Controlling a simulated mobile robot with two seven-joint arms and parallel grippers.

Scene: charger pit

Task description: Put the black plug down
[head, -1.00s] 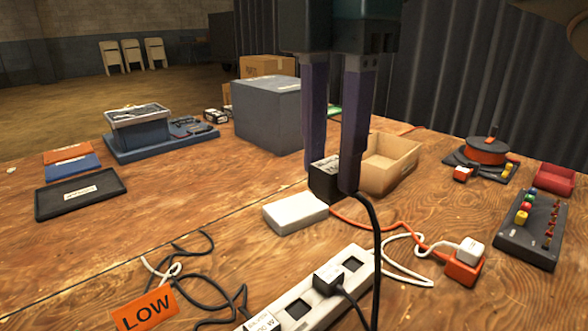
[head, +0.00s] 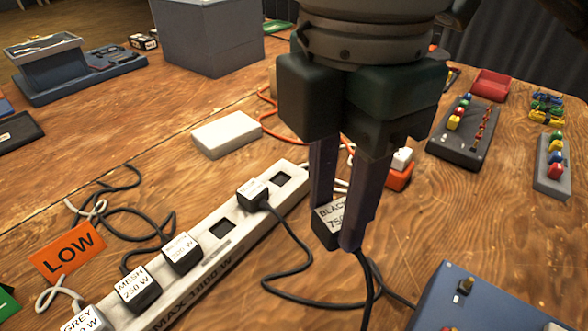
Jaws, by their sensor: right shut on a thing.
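The black plug (head: 327,231), with a white label reading BLACK and 75-something, is between the fingers of my right gripper (head: 338,225), which is shut on it. Its black cord hangs down from it toward the front of the table. The plug is to the right of the white power strip (head: 219,251), apart from it and low over the wooden table; I cannot tell whether it touches the wood. My left gripper is not in view.
The strip holds several plugs, among them MESH (head: 137,289) and GREY (head: 86,319), and has empty sockets. A white box (head: 226,134), an orange LOW sign (head: 67,249), a blue box (head: 487,305) and a dark peg board (head: 464,133) stand around. Bare wood lies right of the plug.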

